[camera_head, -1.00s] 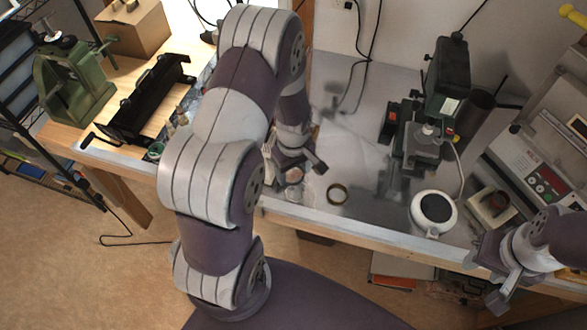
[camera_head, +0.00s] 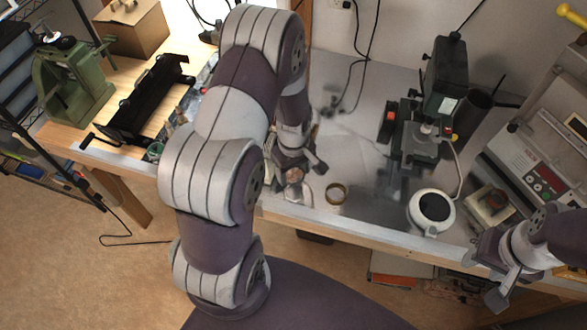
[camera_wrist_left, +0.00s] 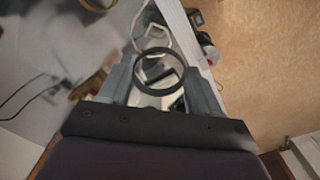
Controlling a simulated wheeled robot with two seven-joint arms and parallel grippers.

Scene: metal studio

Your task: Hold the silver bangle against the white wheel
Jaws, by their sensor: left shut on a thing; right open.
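The silver bangle (camera_wrist_left: 160,72) is a thin ring, looking dark grey in the left wrist view, held between the fingertips of my left gripper (camera_wrist_left: 160,78). In the head view this gripper (camera_head: 295,178) is low over the front of the bench, and the bangle is hard to make out there. A small pale round part (camera_head: 426,131) on the dark bench machine may be the white wheel; it is well to the right of my left gripper and apart from it. My right gripper (camera_head: 503,282) is open at the lower right, off the bench's front edge.
A white round pot with a dark top (camera_head: 433,208) stands near the front edge. The dark machine (camera_head: 420,140) and a control box (camera_head: 530,165) stand behind. Bare bench lies between.

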